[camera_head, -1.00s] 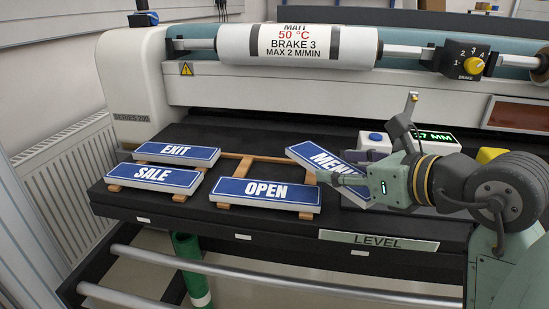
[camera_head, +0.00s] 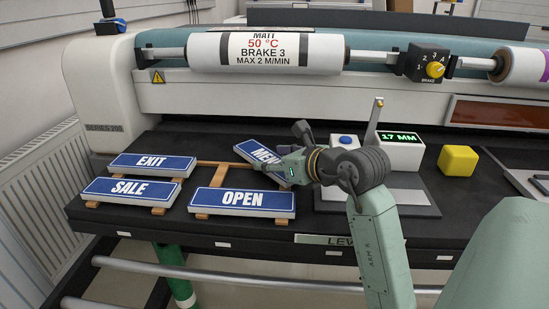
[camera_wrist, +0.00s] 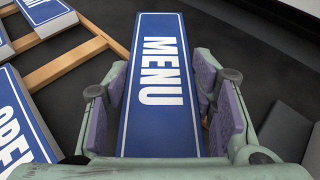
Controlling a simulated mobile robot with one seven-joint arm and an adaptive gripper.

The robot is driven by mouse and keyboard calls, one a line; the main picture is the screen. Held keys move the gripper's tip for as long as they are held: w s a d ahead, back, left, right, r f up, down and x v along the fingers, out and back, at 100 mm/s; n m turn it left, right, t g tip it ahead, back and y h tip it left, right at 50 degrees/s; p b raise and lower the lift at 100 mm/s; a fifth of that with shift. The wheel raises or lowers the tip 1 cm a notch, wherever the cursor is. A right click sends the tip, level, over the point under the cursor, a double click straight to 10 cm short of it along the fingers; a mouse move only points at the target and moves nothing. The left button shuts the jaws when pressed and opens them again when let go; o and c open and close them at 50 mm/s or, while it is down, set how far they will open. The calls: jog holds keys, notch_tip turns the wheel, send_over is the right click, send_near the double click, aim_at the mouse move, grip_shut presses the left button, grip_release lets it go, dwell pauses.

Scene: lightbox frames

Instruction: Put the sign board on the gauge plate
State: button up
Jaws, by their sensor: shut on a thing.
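The blue MENU sign board (camera_head: 258,157) is at the right end of the row of signs, tilted relative to the others. My gripper (camera_head: 283,168) is shut on it. In the wrist view the MENU board (camera_wrist: 157,85) lies lengthwise between my two purple-padded fingers (camera_wrist: 160,105). I cannot tell whether it touches the wooden rack below. The gauge has a white box with a green 17 MM display (camera_head: 401,139). The grey gauge plate (camera_head: 412,204) lies in front of it, to the right of my gripper, bare where visible and partly hidden by my arm.
EXIT (camera_head: 152,165), SALE (camera_head: 130,190) and OPEN (camera_head: 242,202) boards lie on a wooden rack (camera_head: 208,178) at left. A yellow block (camera_head: 458,160) stands right of the gauge. The laminator roller (camera_head: 268,53) runs along the back.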

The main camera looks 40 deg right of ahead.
jog(key=shift+f, duration=0.1)
jog(key=shift+f+b, duration=0.2)
jog(key=shift+b, duration=0.15)
jog(key=o, duration=1.2)
